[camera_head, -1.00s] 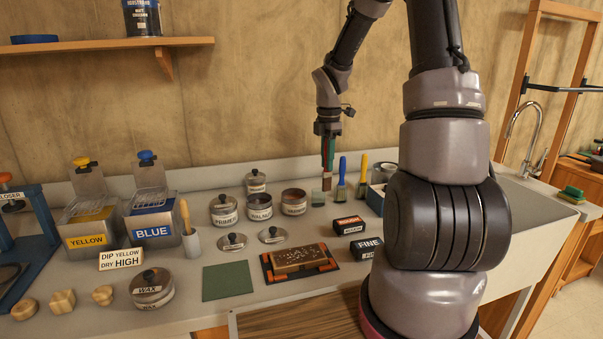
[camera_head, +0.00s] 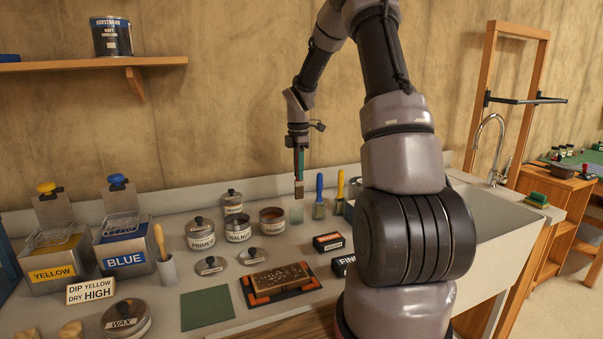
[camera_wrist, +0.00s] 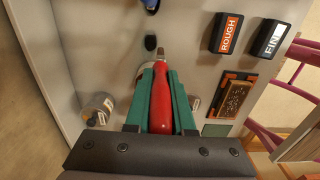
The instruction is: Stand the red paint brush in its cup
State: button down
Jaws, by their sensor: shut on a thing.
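My gripper (camera_head: 299,168) is shut on the red paint brush, and its green fingers (camera_wrist: 159,97) clasp the red handle (camera_wrist: 160,105) in the wrist view. In the head view the brush hangs upright with its brown bristles (camera_head: 299,190) downward. A small clear greenish cup (camera_head: 297,214) stands on the counter just below the bristles in the picture. The bristle end appears above the rim; the exact depth between them is hard to tell. I cannot make out this cup in the wrist view.
A blue-handled brush (camera_head: 319,188) and a yellow-handled brush (camera_head: 340,184) stand close on the right. Open tins, such as the walnut tin (camera_head: 238,235), stand on the left. Dark blocks (camera_head: 328,243) lie in front. The sink (camera_head: 505,232) is at the right.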

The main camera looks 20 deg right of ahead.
aim_at(296, 192)
jog(key=shift+w+f, duration=0.25)
jog(key=shift+w, duration=0.95)
jog(key=shift+f, duration=4.3)
jog(key=c, duration=0.7)
grip_release()
jog(key=shift+r, duration=0.1)
notch_tip(296, 192, up, 11)
jog(key=shift+f, duration=0.2)
